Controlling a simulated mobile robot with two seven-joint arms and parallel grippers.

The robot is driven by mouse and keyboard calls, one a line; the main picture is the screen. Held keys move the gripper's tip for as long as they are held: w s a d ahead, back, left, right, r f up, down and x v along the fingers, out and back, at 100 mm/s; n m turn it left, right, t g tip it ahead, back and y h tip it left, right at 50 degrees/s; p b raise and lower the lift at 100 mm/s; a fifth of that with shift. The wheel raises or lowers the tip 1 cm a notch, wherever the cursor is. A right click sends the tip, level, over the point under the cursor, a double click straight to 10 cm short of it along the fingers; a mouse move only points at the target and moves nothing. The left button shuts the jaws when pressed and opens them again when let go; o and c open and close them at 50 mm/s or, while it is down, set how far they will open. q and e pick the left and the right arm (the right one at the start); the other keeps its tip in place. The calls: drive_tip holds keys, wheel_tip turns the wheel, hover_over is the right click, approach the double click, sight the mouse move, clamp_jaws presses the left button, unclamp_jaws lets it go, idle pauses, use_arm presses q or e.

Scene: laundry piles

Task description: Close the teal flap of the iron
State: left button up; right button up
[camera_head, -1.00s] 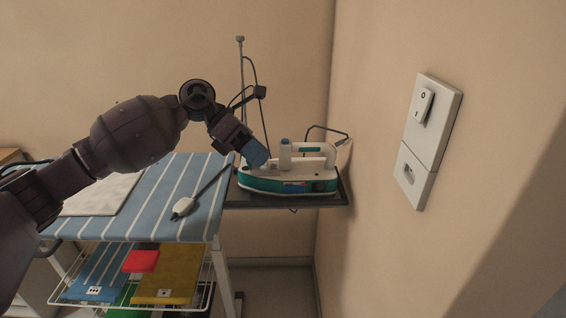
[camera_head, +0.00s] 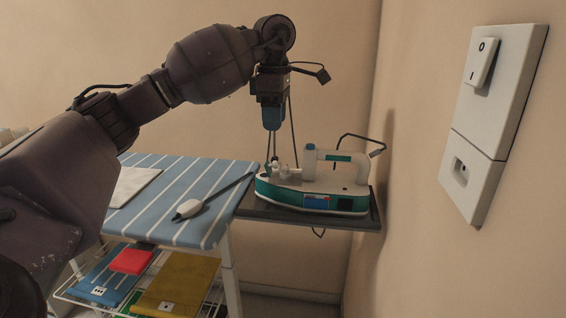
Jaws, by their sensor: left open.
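The white and teal iron (camera_head: 318,192) sits on the dark shelf at the right end of the ironing board, its narrow end to the left. A small teal part (camera_head: 267,170), probably the flap, shows at that end beside a whitish knob. It is too small to tell how far the flap stands open. My right gripper is not in view.
The striped ironing board (camera_head: 190,232) carries a white-tipped dark rod (camera_head: 189,209). The dark shelf (camera_head: 372,215) ends near the right wall. A wire basket below holds red, blue and yellow cloths. A large wall switch (camera_head: 497,110) is at right. A thin cable hangs behind the gripper.

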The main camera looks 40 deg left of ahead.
use_arm(q)
wheel_tip(320, 180, down, 9)
drive_tip(key=shift+r+b, duration=0.1)
drive_tip(key=shift+b, duration=0.95)
drive_tip(key=shift+f, duration=0.5)
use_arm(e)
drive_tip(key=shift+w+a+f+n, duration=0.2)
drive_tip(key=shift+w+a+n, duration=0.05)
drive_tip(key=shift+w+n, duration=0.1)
use_arm(q)
drive_tip(key=c, duration=0.6)
drive_tip(key=shift+c, duration=0.2)
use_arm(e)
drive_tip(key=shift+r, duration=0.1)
